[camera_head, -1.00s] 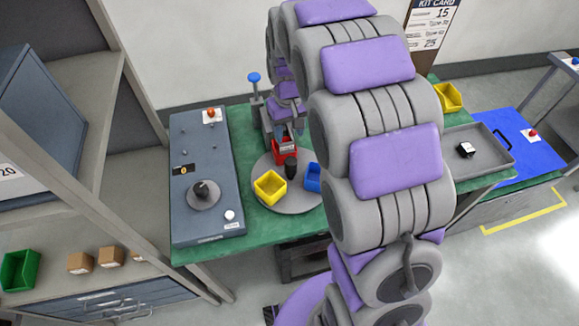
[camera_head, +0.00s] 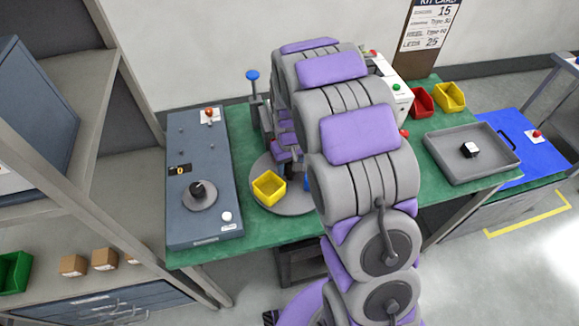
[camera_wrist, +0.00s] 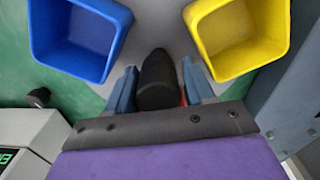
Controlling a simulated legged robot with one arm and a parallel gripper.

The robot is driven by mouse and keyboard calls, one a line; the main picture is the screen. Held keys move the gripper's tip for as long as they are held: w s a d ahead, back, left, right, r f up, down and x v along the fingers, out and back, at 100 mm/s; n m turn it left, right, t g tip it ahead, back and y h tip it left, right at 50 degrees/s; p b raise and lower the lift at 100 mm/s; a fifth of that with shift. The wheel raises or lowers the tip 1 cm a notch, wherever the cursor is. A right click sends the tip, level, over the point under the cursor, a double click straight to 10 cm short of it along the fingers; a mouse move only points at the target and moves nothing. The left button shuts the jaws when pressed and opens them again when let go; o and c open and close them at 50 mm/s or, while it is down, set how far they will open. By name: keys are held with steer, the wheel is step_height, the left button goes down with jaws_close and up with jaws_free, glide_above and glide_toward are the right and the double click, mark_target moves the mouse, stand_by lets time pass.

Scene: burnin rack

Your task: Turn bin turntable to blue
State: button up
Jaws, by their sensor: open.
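The turntable (camera_head: 290,208) is a grey disc on the green bench, partly hidden behind my arm. A yellow bin (camera_head: 268,188) stands on its front left; a sliver of the blue bin (camera_head: 307,183) shows beside my arm. In the wrist view, the blue bin (camera_wrist: 78,40) is upper left and the yellow bin (camera_wrist: 238,35) upper right. The turntable's black knob (camera_wrist: 157,80) stands between the two fingers of my gripper (camera_wrist: 159,88), which is open with a finger on each side. A trace of red shows behind the knob; the red bin is otherwise hidden.
A grey control panel (camera_head: 205,225) with a dial lies left of the turntable. A blue-topped lever (camera_head: 252,77) stands behind. A grey tray (camera_head: 470,170), red bin (camera_head: 421,102) and second yellow bin (camera_head: 450,97) are at right. A white device (camera_head: 398,95) stands behind my arm.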

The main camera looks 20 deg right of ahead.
steer(key=shift+d+f, duration=0.15)
jaws_close()
stand_by(0.4)
